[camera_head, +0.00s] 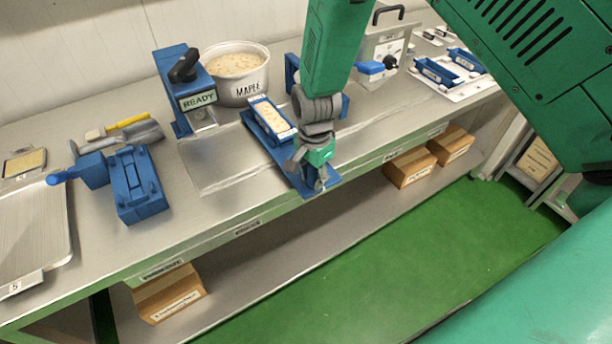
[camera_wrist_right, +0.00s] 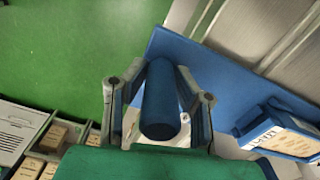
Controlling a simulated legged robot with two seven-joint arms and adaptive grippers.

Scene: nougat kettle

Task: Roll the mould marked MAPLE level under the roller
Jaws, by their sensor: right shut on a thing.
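A blue mould (camera_head: 270,116) filled with pale nougat lies on a blue base plate (camera_head: 249,122) on the steel bench. It also shows in the right wrist view (camera_wrist_right: 292,140), right of the gripper, with a label too small to read for sure. A blue frame (camera_head: 291,72) stands behind, partly hidden by my right arm; the roller itself cannot be made out. My right gripper (camera_head: 318,176) is at the near end of the base plate. In the right wrist view its fingers close around a blue cylindrical handle (camera_wrist_right: 160,105). My left gripper is not in view.
A pot marked MAPLE (camera_head: 238,75) and a blue READY stand (camera_head: 178,97) are behind left. A blue press (camera_head: 138,185), a yellow-handled tool (camera_head: 128,122) and a sheet tray (camera_head: 35,240) are further left. More blue moulds (camera_head: 437,72) lie on the right. Boxes sit on the lower shelf (camera_head: 300,255).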

